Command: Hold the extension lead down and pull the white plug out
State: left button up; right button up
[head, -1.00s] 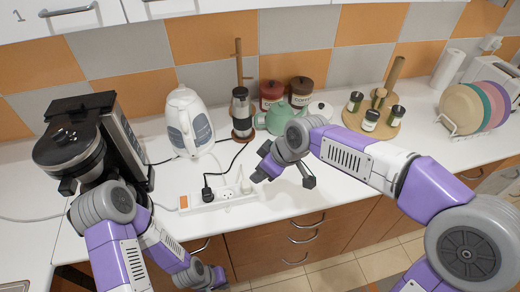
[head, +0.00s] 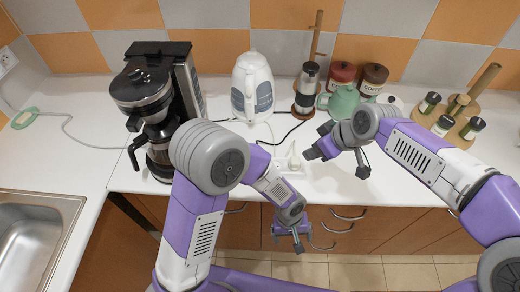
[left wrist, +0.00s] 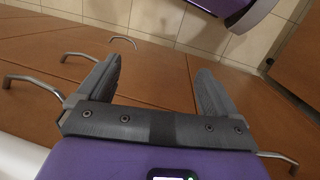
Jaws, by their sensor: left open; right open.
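The white extension lead (head: 291,171) lies on the counter near its front edge. My left arm covers most of it in the head view. The white plug (head: 293,157) stands at its visible right part; its lower end is hard to make out. My right gripper (head: 338,166) is open and empty, just right of the white plug and apart from it. My left gripper (head: 287,241) is open and empty, low in front of the drawers, below the counter edge. In the left wrist view its two fingers (left wrist: 152,88) are spread with only drawer fronts and floor beyond.
A coffee machine (head: 155,105) stands left of a white kettle (head: 252,87). Behind are a coffee press (head: 307,88), a green teapot (head: 341,102) and canisters (head: 373,78). A round board with jars (head: 444,125) is at right. Drawer handles (head: 348,214) stick out near my left gripper.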

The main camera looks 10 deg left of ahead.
pick_arm(q)
jog(key=w+a+r+n+t, duration=0.15)
jog(key=w+r, duration=0.25)
jog(key=r, duration=0.4)
jog(key=w+a+r+n+g, duration=0.1)
jog(key=w+a+r+n, duration=0.15)
jog(key=r, duration=0.55)
jog(key=w+a+r+n, duration=0.1)
jog(key=w+a+n, duration=0.2)
jog(key=n, duration=0.1)
jog(key=w+a+n+y, duration=0.1)
jog(key=w+a+n, duration=0.2)
jog(key=w+a+r+n, duration=0.1)
jog(key=w+a+n, duration=0.2)
jog(key=n, duration=0.1)
jog(key=shift+r+n+t+y, duration=0.3)
jog(key=shift+t+y, duration=0.05)
jog(key=shift+y, duration=0.05)
jog(key=shift+w+a+n, duration=0.35)
jog(key=shift+w+n, duration=0.15)
jog(key=shift+n, duration=0.2)
jog(key=shift+f, duration=3.85)
jog(key=shift+c, duration=0.4)
jog(key=shift+w, duration=0.1)
jog(key=c, duration=1.2)
